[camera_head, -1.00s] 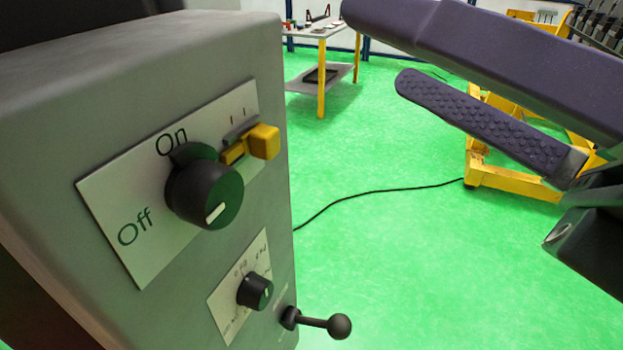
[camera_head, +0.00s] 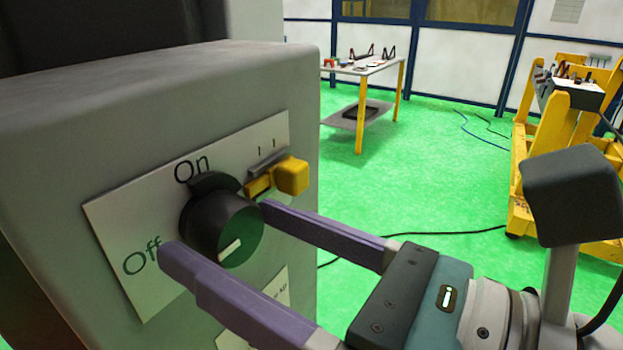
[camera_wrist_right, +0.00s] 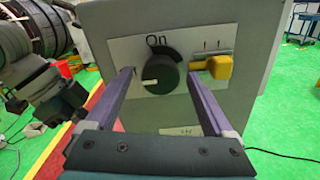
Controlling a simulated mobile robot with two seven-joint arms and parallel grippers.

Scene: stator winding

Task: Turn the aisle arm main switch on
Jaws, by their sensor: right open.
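The main switch is a black round knob (camera_head: 222,228) on a white plate (camera_head: 120,225) marked On and Off, on the front of a grey cabinet (camera_head: 130,95). My right gripper (camera_head: 215,225) is open, with one purple finger on each side of the knob. The knob also shows between the fingers in the right wrist view (camera_wrist_right: 159,75). I cannot tell whether the fingers touch it. My left gripper is not identifiable in view.
A yellow lever (camera_head: 290,175) sits on the plate right of the knob, close to one finger. Behind are a table (camera_head: 362,68) with small items and a yellow stand (camera_head: 520,175). Green floor between is mostly open, with a black cable (camera_head: 440,233).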

